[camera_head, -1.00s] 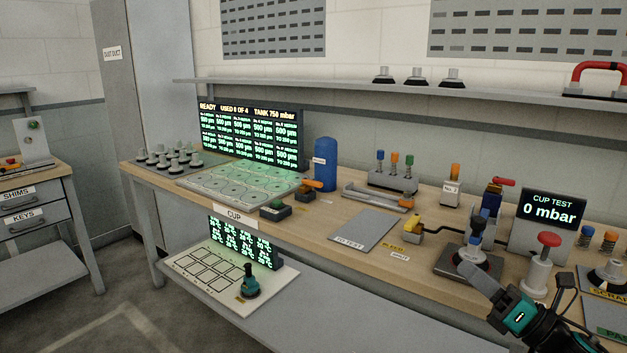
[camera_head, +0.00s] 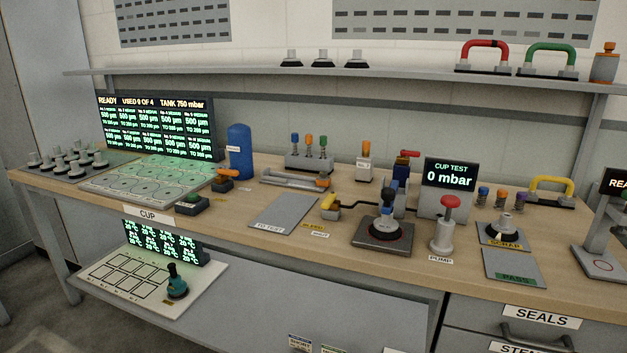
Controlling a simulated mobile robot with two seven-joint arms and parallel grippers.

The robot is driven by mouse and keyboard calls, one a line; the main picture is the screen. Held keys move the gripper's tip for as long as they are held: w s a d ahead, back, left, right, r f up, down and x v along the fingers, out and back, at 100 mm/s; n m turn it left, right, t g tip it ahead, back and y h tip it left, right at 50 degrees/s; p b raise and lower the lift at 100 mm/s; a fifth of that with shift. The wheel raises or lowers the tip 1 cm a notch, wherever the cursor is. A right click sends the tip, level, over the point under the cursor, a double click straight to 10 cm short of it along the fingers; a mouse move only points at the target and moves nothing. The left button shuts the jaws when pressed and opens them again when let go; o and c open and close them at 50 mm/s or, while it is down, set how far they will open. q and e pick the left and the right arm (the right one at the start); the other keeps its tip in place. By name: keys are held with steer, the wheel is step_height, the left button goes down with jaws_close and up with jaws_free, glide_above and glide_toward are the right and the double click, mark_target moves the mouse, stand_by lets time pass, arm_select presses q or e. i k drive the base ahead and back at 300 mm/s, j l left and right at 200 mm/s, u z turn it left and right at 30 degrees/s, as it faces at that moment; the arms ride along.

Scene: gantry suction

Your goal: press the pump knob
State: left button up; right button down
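Neither of my grippers is in view.
A scrap pad (camera_head: 484,236) holding a cup and a green-marked pass pad (camera_head: 510,269) lie right of the pump. A shelf (camera_head: 380,80) runs above. The bench front before the pump is clear.

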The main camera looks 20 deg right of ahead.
mark_target(449, 201)
steer(key=z, duration=1.3)
